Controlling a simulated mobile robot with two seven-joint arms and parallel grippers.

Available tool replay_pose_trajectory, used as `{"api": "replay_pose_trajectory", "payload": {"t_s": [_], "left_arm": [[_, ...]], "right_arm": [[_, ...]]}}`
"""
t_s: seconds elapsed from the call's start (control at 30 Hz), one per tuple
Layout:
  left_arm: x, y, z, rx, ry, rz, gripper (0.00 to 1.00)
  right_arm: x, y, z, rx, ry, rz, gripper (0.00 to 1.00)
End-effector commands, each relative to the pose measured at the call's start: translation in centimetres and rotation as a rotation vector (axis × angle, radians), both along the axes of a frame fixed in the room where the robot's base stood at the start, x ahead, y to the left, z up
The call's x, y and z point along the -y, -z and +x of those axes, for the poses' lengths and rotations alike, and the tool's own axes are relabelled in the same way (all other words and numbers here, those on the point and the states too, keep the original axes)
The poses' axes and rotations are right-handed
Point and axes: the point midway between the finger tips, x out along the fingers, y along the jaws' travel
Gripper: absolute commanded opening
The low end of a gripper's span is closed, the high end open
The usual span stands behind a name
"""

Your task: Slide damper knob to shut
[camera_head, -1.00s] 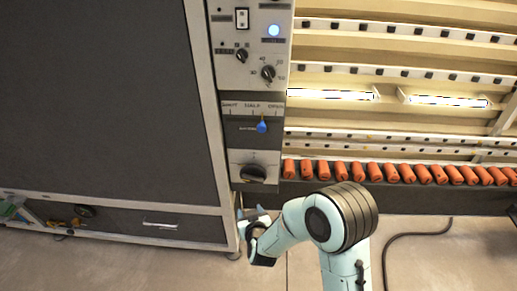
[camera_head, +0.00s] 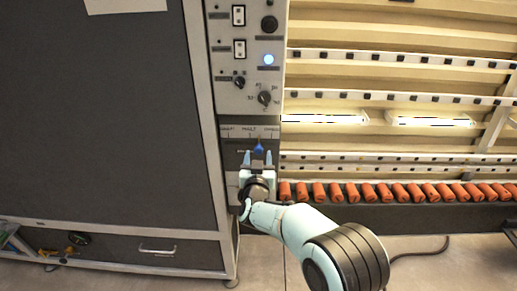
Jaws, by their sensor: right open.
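The damper knob (camera_head: 259,149) is a small blue knob on the dark slider panel of the control column. Above it runs a scale strip (camera_head: 250,132) with a label at the left that seems to read SHUT, one in the middle and OPEN at the right. The knob sits right of the middle of the scale. My right gripper (camera_head: 257,160) is open in front of the panel, its two light blue fingertips pointing up just below and to either side of the knob. Contact cannot be told. My left gripper is not in view.
Above the slider are a lit blue lamp (camera_head: 268,59), rotary dials (camera_head: 264,98) and rocker switches (camera_head: 239,48). A large dark cabinet (camera_head: 100,120) stands left. A row of orange rollers (camera_head: 385,192) and lit tubes (camera_head: 430,122) are to the right.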

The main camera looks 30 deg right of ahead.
Motion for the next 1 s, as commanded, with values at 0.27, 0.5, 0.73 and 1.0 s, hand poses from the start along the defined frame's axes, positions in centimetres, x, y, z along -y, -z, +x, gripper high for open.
{"api": "replay_pose_trajectory", "payload": {"t_s": [0.27,0.5,0.73,1.0], "left_arm": [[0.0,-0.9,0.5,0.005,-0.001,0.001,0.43],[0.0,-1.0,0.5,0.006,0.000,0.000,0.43],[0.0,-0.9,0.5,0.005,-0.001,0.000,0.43],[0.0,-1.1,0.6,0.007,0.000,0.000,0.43]], "right_arm": [[2.1,-0.1,3.4,0.000,0.001,-0.002,0.56],[2.4,0.0,4.0,-0.001,-0.001,0.001,0.56],[2.4,0.0,4.0,-0.001,-0.001,0.001,0.34],[2.2,0.0,4.1,-0.001,-0.002,0.001,0.00]]}}
